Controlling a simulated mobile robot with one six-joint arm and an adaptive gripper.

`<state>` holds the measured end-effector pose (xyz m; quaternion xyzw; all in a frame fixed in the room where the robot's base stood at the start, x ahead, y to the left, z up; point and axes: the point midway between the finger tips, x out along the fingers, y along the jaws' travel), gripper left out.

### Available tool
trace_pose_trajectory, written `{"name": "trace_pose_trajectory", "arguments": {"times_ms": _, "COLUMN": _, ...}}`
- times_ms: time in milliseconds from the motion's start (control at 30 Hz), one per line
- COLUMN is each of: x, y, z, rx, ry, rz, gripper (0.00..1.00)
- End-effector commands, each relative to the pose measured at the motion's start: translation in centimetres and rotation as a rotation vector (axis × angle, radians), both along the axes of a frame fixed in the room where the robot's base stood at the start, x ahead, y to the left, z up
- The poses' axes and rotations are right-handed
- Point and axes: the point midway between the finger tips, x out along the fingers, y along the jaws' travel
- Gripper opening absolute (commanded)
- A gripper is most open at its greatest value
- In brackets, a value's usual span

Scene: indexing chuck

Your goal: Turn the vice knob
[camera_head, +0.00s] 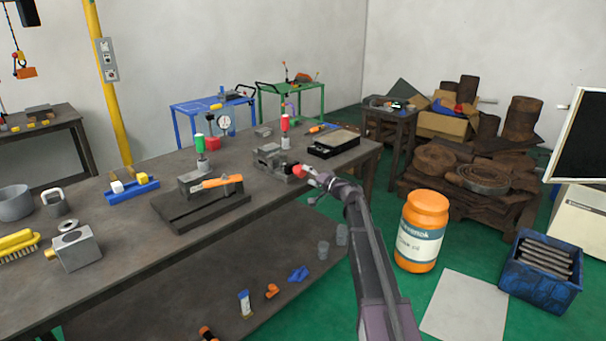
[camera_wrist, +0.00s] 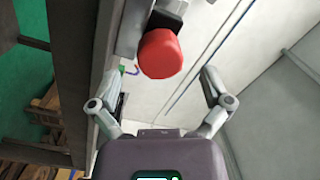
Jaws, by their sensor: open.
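The small grey vice (camera_head: 268,156) sits on the workbench near its front edge. A red knob (camera_head: 299,171) shows at the vice's front right, facing my arm. In the wrist view the red knob (camera_wrist: 160,55) is large, rounded and mounted on a dark block. My gripper (camera_head: 314,181) is at the bench edge, close to the knob. In the wrist view my gripper (camera_wrist: 161,78) has its two fingers spread, one on each side of the knob's lower end. Nothing is held. Whether a finger touches the knob I cannot tell.
The workbench (camera_head: 120,235) also carries a green-handled clamp (camera_head: 200,150), a red-handled clamp (camera_head: 284,135) and a dark tray (camera_head: 333,144). An orange drum (camera_head: 422,232) and a blue crate (camera_head: 541,272) stand on the floor to the right of my arm.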

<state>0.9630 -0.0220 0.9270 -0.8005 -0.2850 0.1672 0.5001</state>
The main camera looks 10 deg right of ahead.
Motion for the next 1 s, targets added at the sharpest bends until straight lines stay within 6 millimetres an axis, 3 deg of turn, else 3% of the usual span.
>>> {"name": "trace_pose_trajectory", "arguments": {"times_ms": 333, "x": -2.9, "y": -2.2, "z": 0.0, "rx": -0.001, "ry": 0.001, "rz": 0.000, "gripper": 0.98}}
{"name": "trace_pose_trajectory", "arguments": {"times_ms": 1000, "x": -3.1, "y": -2.5, "z": 0.0, "rx": -0.003, "ry": -0.001, "rz": 0.000, "gripper": 0.99}}
